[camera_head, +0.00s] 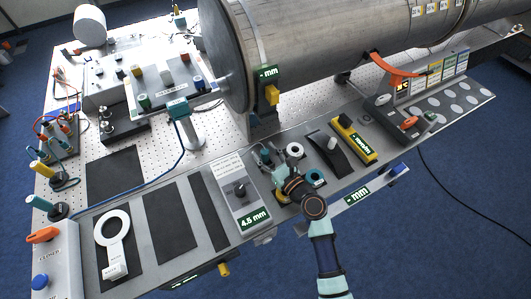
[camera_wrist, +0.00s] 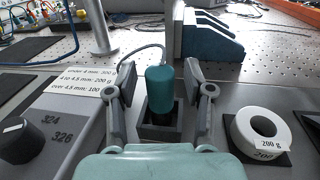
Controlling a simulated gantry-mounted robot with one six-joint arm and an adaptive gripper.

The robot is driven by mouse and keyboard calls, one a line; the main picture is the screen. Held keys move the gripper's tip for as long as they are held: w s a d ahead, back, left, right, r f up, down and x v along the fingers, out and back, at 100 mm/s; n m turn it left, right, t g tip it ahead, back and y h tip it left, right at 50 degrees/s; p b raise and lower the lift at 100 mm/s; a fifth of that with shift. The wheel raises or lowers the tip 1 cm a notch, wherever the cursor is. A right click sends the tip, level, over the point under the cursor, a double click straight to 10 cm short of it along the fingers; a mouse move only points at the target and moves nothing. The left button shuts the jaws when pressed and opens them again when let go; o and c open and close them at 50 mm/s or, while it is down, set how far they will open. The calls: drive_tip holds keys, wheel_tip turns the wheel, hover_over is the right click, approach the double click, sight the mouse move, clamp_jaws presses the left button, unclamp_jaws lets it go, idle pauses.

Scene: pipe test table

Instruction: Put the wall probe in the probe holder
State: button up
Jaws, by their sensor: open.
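The wall probe appears to be the teal-capped cylinder (camera_wrist: 160,88) in the wrist view, standing upright with its dark lower end inside a square grey socket, which looks like the probe holder (camera_wrist: 148,131). A grey cable runs behind it. My gripper (camera_wrist: 162,80) is open, one finger on each side of the teal cap, with a gap visible at both sides. In the head view, my gripper (camera_head: 278,172) is over the bench's front strip, right of the 4.5 mm dial panel (camera_head: 238,190). There the probe's teal top (camera_head: 266,156) shows only small beside it, and the holder is mostly hidden.
A white 200 g ring (camera_wrist: 258,130) lies close on the right in the wrist view. A knob (camera_wrist: 18,135) and a label card (camera_wrist: 88,88) are on the left. The large metal pipe (camera_head: 330,45) lies behind my gripper. Dark mats (camera_head: 170,220) lie bare further left.

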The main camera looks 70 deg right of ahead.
drive_tip(key=shift+s+r, duration=0.15)
drive_tip(key=p+v, duration=0.1)
drive_tip(key=v, duration=1)
drive_tip(key=shift+s+a, duration=0.3)
drive_tip(key=shift+a, duration=0.05)
